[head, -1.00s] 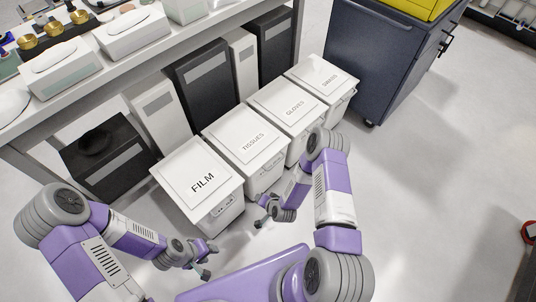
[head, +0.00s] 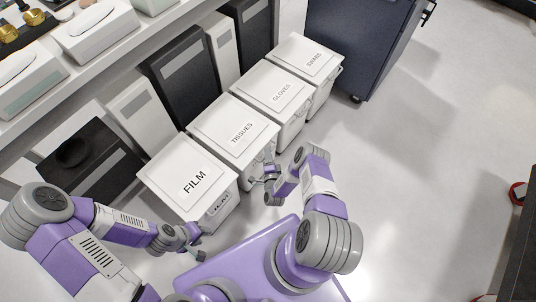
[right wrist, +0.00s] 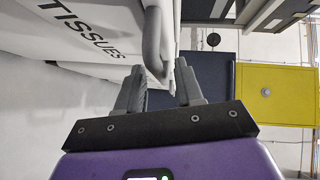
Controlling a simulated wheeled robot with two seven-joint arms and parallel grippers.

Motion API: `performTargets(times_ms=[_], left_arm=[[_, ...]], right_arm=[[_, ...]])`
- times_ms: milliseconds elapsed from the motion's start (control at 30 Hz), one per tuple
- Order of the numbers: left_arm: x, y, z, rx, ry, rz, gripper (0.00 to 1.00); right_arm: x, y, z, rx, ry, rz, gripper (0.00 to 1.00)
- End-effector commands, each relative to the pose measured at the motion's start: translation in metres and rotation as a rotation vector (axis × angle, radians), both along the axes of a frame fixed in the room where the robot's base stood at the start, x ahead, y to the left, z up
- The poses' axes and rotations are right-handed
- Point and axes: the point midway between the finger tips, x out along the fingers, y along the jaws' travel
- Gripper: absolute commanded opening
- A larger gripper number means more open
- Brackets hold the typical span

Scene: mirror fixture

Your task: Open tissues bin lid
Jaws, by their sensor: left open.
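The tissues bin (head: 228,118) is a white box with a flat lid marked TISSUES, and the lid looks shut. It stands between the film bin (head: 172,172) and the gloves bin (head: 268,85). My right gripper (head: 270,174) is at the front of the tissues bin, just below the lid's front edge. In the right wrist view my right gripper (right wrist: 160,90) is open, with the lid (right wrist: 88,28) above and a light rim or handle part (right wrist: 158,42) reaching between the fingertips. I cannot tell whether they touch. My left gripper (head: 193,243) is open and empty in front of the film bin.
The swabs bin (head: 305,58) ends the row. Behind the bins, black and white boxes stand under a shelf (head: 115,55) with tissue boxes. A dark blue cabinet (head: 362,45) stands beyond the row.

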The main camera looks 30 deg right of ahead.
Motion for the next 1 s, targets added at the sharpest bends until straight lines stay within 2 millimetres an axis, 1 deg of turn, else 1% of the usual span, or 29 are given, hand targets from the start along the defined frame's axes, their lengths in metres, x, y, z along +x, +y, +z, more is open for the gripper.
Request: performTargets(times_ms=[33, 133, 433, 467, 500, 667, 700, 1000], left_arm=[[0.0, 0.0, -0.0041, 0.0, 0.0, 0.0, 0.43], [0.0001, 0.0, -0.0061, 0.0, 0.0, 0.0, 0.43], [0.0002, -0.0001, -0.0058, 0.0, 0.0, 0.0, 0.43], [0.0002, -0.0001, -0.0058, 0.0, 0.0, 0.0, 0.43], [0.0002, -0.0001, -0.0058, 0.0, 0.0, 0.0, 0.43], [0.0002, -0.0001, -0.006, 0.0, 0.0, 0.0, 0.43], [0.0002, -0.0001, -0.006, 0.0, 0.0, 0.0, 0.43], [0.0002, -0.0001, -0.0049, 0.0, 0.0, 0.0, 0.43]], right_arm=[[0.0059, -0.0022, -0.0021, -0.001, -0.002, 0.0, 0.36], [0.0123, -0.0049, -0.0026, 0.0, 0.0, 0.0, 0.36], [0.0148, -0.0061, -0.0017, 0.0, 0.001, 0.0, 0.36], [0.0148, -0.0061, -0.0017, 0.0, 0.001, 0.0, 0.33], [0.0147, -0.0061, -0.0018, 0.0, 0.001, 0.0, 0.27], [0.0143, -0.006, -0.0025, 0.001, 0.004, 0.001, 0.03], [0.0141, -0.006, -0.0027, 0.001, 0.004, 0.001, 0.0], [0.0127, -0.0063, -0.0033, 0.002, 0.012, -0.001, 0.0]])
